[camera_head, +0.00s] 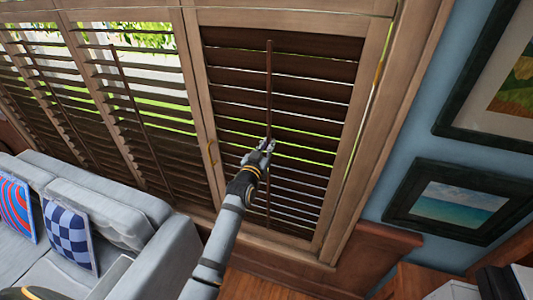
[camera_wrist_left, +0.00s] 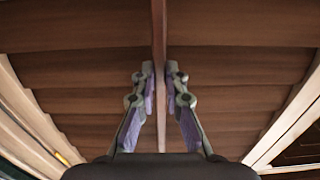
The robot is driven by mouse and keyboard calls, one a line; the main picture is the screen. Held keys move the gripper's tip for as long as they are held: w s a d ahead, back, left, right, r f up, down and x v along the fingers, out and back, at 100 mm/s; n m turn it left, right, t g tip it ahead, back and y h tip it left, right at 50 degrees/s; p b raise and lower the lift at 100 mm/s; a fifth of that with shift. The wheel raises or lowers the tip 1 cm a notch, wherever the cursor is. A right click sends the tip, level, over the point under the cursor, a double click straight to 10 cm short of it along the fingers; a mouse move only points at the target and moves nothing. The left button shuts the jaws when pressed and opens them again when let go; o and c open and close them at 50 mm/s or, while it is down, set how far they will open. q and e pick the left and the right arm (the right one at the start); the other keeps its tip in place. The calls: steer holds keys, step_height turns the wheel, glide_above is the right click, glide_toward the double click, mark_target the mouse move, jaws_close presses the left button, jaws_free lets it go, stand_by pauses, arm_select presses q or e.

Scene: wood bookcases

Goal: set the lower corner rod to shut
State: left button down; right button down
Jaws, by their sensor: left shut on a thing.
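The corner shutter panel has a wooden frame (camera_head: 343,150) and dark brown louvers (camera_head: 310,72). Its tilt rod (camera_head: 268,75) runs upright down the middle of the louvers. The louvers lie nearly flat, with thin bright gaps showing between several of them in the head view. My left gripper (camera_head: 267,146) is shut on the rod, around the middle of the panel. In the left wrist view the rod (camera_wrist_left: 159,30) passes between the two fingertips (camera_wrist_left: 160,76), and the louvers behind look almost closed. The fingers hide a short piece of the rod. My right gripper is not in view.
Other shutter panels (camera_head: 150,105) to the left have open louvers. A grey sofa (camera_head: 150,260) with patterned cushions (camera_head: 70,233) stands at the lower left. Framed pictures (camera_head: 453,201) hang on the blue wall at right. Wooden floor (camera_head: 255,280) shows below the panel.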

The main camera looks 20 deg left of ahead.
arm_select(q)
steer(key=shift+r, duration=0.4)
steer(key=c, duration=1.7)
jaws_free()
steer(key=o, duration=0.3)
steer(key=shift+w+f, duration=0.1)
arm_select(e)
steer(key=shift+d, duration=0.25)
arm_select(q)
steer(key=shift+f, duration=0.1)
steer(key=s, duration=1.2)
steer(key=shift+a, duration=0.15)
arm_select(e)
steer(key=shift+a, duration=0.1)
